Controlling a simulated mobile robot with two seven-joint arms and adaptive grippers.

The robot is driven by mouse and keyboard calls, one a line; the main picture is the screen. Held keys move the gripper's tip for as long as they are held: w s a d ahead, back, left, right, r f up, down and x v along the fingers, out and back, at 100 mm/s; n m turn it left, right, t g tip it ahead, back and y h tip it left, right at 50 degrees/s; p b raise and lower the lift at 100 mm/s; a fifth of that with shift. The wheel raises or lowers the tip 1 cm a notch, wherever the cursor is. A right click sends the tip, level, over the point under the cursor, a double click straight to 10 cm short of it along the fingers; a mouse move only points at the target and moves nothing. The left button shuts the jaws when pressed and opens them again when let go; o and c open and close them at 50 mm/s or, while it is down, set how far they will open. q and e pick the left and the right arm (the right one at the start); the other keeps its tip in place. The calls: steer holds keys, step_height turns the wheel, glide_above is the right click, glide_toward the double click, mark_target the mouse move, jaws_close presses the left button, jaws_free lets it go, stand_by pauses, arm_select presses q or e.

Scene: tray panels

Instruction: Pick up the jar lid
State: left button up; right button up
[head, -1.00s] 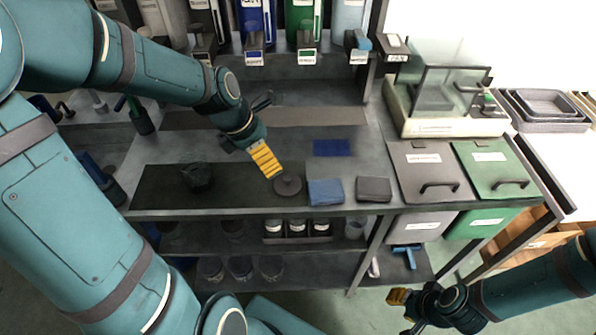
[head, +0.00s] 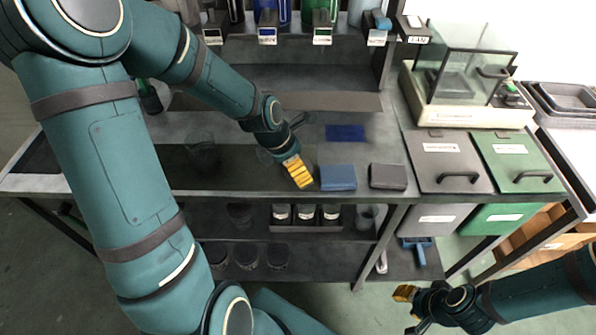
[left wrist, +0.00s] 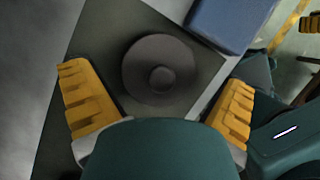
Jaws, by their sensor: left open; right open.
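The jar lid (left wrist: 162,50) is a dark round disc with a raised knob, lying on a dark mat (left wrist: 112,35) in the left wrist view. In the head view my left gripper (head: 298,172) covers the lid. The left gripper is open. Its yellow fingers stand on either side of the lid in the left wrist view, apart from it, and nothing is between them but the lid below. My right gripper (head: 409,308) is open and empty at the lower right, in front of the bench and far from the lid.
A blue block (head: 338,178) lies close to the right of my left gripper, with a grey block (head: 388,177) beyond it. A clear jar (head: 203,150) stands on the mat to the left. Grey (head: 449,160) and green (head: 517,160) lidded bins stand at the right.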

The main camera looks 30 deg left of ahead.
arm_select(q)
steer(key=shift+w+d+f, duration=0.15)
steer(key=shift+f, duration=0.3)
steer(key=c, duration=0.9)
steer(key=shift+r, duration=0.1)
